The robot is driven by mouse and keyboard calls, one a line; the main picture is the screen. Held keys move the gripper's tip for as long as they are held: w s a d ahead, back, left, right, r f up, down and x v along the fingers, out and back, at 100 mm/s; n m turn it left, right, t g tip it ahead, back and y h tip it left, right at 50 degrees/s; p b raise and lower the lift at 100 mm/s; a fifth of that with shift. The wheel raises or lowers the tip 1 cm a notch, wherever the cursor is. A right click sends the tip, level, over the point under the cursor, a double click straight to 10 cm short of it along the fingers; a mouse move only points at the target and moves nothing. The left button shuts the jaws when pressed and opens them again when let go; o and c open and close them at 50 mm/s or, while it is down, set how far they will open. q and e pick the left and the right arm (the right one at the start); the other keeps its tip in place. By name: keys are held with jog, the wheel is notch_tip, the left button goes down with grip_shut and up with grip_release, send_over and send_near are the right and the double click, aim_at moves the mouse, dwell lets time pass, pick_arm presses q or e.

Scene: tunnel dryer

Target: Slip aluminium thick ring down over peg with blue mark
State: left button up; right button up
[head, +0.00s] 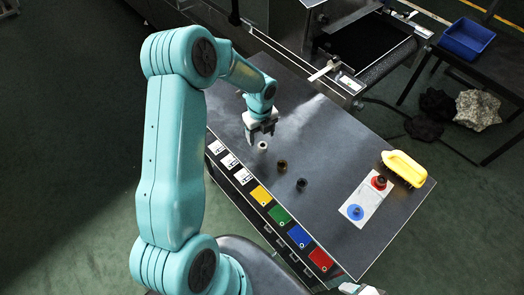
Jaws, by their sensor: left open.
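A pale, silvery ring (262,146), which looks like the aluminium thick ring, lies on the dark table. My left gripper (262,133) points down just above and behind it, open; I cannot tell whether the fingertips are beside the ring. A light plate (366,200) at the table's right carries a peg with a blue mark (355,211) at its near end and a peg with a red mark (379,182) at its far end. The blue mark looks like a round disc around a short peg.
A brown ring (281,164) and a black ring (301,184) lie between the pale ring and the plate. A yellow brush-like object (403,167) lies beyond the plate. Coloured cards, such as a green one (279,215), line the near edge. A conveyor (372,60) stands behind.

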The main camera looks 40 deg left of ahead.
aim_at(263, 143)
pick_arm(q)
jog(key=f+b, duration=0.2)
jog(key=f, duration=0.1)
jog(key=d+f+b, duration=0.1)
jog(key=shift+w+f, duration=0.25)
jog(key=shift+f, duration=0.15)
jog(key=shift+a+f, duration=0.1)
jog(key=shift+f, duration=0.05)
jog(key=shift+s+r, duration=0.15)
jog(key=shift+r, duration=0.05)
jog(key=c, duration=0.9)
jog(key=shift+c, duration=1.2)
